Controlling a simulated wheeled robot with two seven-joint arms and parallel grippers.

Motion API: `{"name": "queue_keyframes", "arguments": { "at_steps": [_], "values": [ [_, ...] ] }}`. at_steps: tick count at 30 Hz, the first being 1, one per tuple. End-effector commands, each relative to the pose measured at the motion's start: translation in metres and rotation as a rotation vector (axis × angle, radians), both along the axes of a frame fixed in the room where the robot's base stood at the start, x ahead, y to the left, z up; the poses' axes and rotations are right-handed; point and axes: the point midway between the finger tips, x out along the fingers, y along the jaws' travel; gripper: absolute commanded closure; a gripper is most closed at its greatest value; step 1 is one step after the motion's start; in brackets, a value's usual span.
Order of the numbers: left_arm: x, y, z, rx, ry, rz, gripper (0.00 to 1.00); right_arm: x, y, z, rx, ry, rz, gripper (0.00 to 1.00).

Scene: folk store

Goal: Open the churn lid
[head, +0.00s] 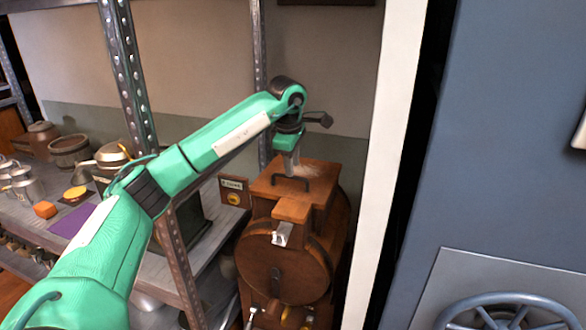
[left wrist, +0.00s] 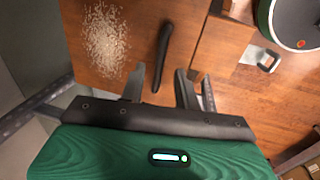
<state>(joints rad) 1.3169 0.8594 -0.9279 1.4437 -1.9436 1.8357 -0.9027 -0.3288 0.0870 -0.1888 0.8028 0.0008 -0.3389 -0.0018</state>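The churn (head: 285,268) is a brown wooden barrel standing on the right side of the shelf unit. Its flat square lid (head: 322,174) lies on top and looks closed. A dark bar handle (head: 290,183) stands on the lid; it also shows in the left wrist view (left wrist: 163,52). My left gripper (head: 289,172) points down just above the handle. In the left wrist view its two fingers (left wrist: 160,84) are apart, with the handle's near end between them. I cannot tell whether they touch it. My right gripper is not in view.
A metal shelf unit (head: 172,255) with pots, mugs and a purple cloth (head: 72,225) stands left of the churn. A white post (head: 398,120) and a blue panel with a handwheel (head: 505,315) are at the right. A pale speckled patch (left wrist: 105,40) marks the lid.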

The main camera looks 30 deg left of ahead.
Motion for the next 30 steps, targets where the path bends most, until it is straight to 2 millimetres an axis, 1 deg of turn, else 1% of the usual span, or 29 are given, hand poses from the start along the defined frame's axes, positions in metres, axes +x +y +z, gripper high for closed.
{"name": "queue_keyframes", "arguments": {
  "at_steps": [1,3,6,10,17,20,22,30],
  "values": [
    [0.001,0.000,-0.008,-0.001,0.003,0.000,0.68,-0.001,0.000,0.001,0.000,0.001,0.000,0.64],
    [0.003,0.001,-0.016,0.000,0.002,0.000,0.68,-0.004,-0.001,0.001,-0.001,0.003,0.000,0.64],
    [0.005,0.001,-0.024,-0.001,0.001,0.000,0.68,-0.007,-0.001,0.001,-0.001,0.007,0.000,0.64],
    [0.006,0.001,-0.028,-0.001,0.000,0.000,0.68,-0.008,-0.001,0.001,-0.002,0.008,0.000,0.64],
    [0.006,0.001,-0.029,-0.001,0.000,0.000,0.68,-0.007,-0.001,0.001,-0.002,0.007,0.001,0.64],
    [0.006,0.001,-0.029,-0.001,0.000,0.000,0.85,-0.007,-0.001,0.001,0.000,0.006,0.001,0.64],
    [0.006,0.001,-0.029,-0.001,0.000,0.000,0.99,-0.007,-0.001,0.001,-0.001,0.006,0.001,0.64],
    [0.006,0.001,-0.028,-0.001,0.000,0.000,1.00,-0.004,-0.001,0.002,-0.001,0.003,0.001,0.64]
  ]
}}
